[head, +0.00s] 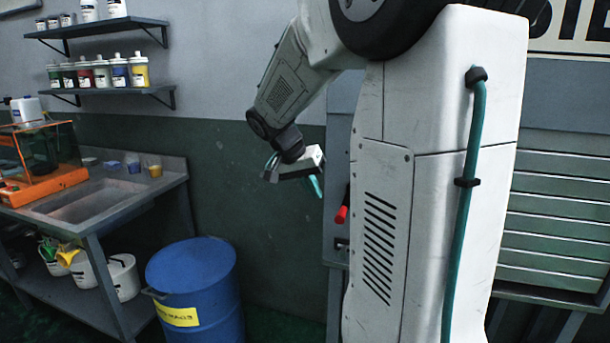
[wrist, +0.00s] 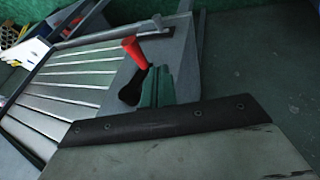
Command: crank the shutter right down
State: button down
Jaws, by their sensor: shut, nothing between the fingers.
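The shutter (head: 560,205), pale horizontal metal slats, shows at the right of the head view, partly hidden by my arm. Its slats also fill the left of the wrist view (wrist: 75,75). The crank's red handle (head: 342,215) peeks out left of my arm column. In the wrist view the red handle (wrist: 133,49) stands out above a dark part of the crank (wrist: 131,90). My gripper (head: 316,187) is shut and empty, above and left of the handle in the head view. Its teal fingers (wrist: 157,87) appear just beside the crank in the wrist view; contact cannot be told.
A blue drum (head: 195,290) stands on the floor at the lower left. A sink bench (head: 150,175) with an orange-framed box (head: 45,165) is at the far left. Shelves (head: 115,92) with bottles hang above it. The wall between drum and crank is clear.

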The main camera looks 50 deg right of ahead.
aim_at(348, 200)
jog(key=shift+s+d+f, duration=0.55)
jog(key=shift+s+f, duration=0.35)
jog(key=shift+s, duration=0.05)
jog(key=shift+s+d+f, duration=0.55)
jog(key=shift+s+f, duration=0.3)
jog(key=shift+s, duration=0.05)
jog(key=shift+s+d+f+g+h, duration=0.15)
jog(key=shift+s+f+g+h, duration=0.35)
jog(key=shift+f+g, duration=0.45)
jog(key=shift+r, duration=0.2)
